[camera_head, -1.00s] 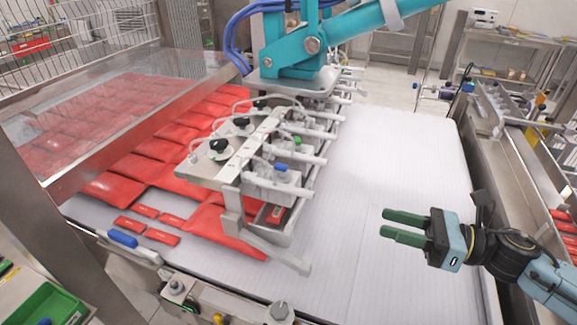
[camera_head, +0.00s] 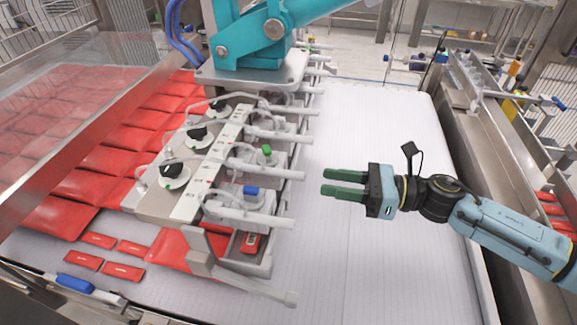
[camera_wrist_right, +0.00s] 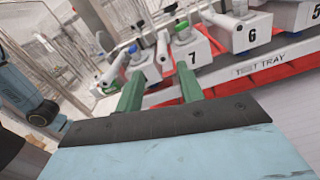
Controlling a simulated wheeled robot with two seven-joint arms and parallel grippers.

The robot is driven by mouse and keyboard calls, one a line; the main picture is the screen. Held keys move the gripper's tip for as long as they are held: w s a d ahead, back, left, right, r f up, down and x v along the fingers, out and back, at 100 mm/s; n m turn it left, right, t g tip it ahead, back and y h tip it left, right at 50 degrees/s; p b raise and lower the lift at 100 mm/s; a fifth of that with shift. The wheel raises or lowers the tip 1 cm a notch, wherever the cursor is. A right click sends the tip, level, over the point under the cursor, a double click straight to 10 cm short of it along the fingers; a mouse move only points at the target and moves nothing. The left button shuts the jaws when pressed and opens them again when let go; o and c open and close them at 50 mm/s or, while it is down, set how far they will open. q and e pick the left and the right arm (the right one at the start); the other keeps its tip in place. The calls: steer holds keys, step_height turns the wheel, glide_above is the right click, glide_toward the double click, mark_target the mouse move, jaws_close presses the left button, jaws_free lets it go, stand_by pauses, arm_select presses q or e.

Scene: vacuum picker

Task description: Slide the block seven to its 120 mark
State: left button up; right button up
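Block seven (camera_wrist_right: 195,60) is a pale block with a black 7 on its face, in the wrist view just beyond my fingers. In the head view the numbers are not readable; the green-capped block (camera_head: 262,162), second from the near end, appears to be it. White rods stick out from the blocks to the right. My right gripper (camera_head: 325,182) points left at the rods and stays apart from them. Its green fingers, also in the right wrist view (camera_wrist_right: 160,88), are parted with nothing between them. The 120 mark cannot be read. My left gripper is out of view.
Block six (camera_wrist_right: 252,36) stands right beside block seven. The nearest block has a blue cap (camera_head: 250,190). A teal arm (camera_head: 250,35) holds the picker. Red pouches (camera_head: 110,165) lie left. The white belt (camera_head: 370,270) around my gripper is clear.

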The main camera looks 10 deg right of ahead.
mark_target(289, 171)
steer(key=p+x, duration=0.2)
steer(key=x, duration=0.7)
steer(key=shift+w, duration=0.15)
steer(key=shift+w+a+p, duration=0.15)
steer(key=shift+p, duration=0.15)
steer(key=shift+c, duration=0.6)
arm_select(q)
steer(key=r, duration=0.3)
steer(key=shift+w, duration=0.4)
arm_select(e)
jaws_close()
